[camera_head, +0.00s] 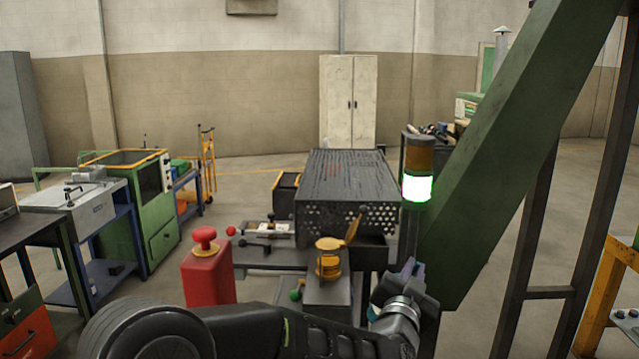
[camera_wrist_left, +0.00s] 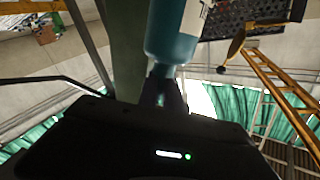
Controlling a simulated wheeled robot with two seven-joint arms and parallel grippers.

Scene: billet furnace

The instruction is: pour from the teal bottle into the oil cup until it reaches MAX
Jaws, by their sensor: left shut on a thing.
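The oil cup (camera_head: 329,262) is a small yellow-framed cup on a dark block in the head view, with its yellow lid (camera_head: 352,229) standing open. Its level and MAX mark are too small to read. My left gripper (camera_head: 410,284) is to the right of the cup and nearer to me, apart from it. It is shut on the teal bottle (camera_wrist_left: 170,38), which rises from between the fingers (camera_wrist_left: 165,90) in the left wrist view. In the head view only a small teal patch shows at the fingers, so I cannot tell the bottle's tilt. My right gripper is not in view.
A red block with a mushroom button (camera_head: 208,270) stands left of the cup. A perforated dark cover (camera_head: 350,190) is behind it. A signal tower lit green (camera_head: 417,188) and a thick green slanted beam (camera_head: 520,150) stand close by on the right.

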